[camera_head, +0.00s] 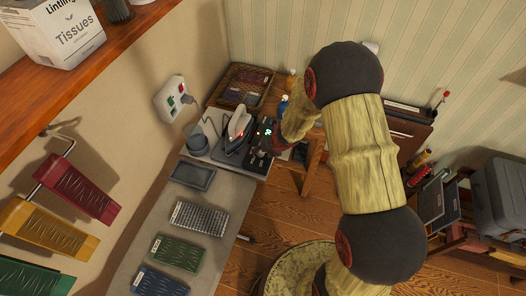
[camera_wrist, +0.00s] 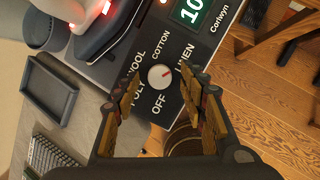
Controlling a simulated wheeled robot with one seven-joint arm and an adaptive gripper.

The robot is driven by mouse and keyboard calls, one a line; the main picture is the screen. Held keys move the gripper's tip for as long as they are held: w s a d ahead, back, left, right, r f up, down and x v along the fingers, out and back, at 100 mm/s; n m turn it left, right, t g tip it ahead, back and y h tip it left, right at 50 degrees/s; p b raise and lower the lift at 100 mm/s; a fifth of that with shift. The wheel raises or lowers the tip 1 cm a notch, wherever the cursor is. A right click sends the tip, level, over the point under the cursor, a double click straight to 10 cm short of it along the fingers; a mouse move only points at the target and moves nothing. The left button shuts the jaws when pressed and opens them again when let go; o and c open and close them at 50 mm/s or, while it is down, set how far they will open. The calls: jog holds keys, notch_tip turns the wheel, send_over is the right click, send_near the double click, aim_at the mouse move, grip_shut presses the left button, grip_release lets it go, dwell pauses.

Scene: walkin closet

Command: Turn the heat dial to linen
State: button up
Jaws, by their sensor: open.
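The heat dial (camera_wrist: 159,78) is a small white round knob on a dark panel in the wrist view. OFF, POLY, WOOL, COTTON and LINEN are printed around it. My gripper (camera_wrist: 163,88) is open, with one finger on each side of the dial. I cannot tell whether either finger touches it. In the head view my gripper (camera_head: 279,137) is at the right of the iron station (camera_head: 258,164) and partly hides its panel.
The iron (camera_head: 239,122) stands on the station, left of the dial. A grey tray (camera_head: 193,176) and several coloured items lie on the counter in front. A wall socket (camera_head: 173,98) is at the left, and a wicker basket (camera_head: 244,84) is behind.

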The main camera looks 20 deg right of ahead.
jog(key=v, duration=1.2)
dwell(0.6)
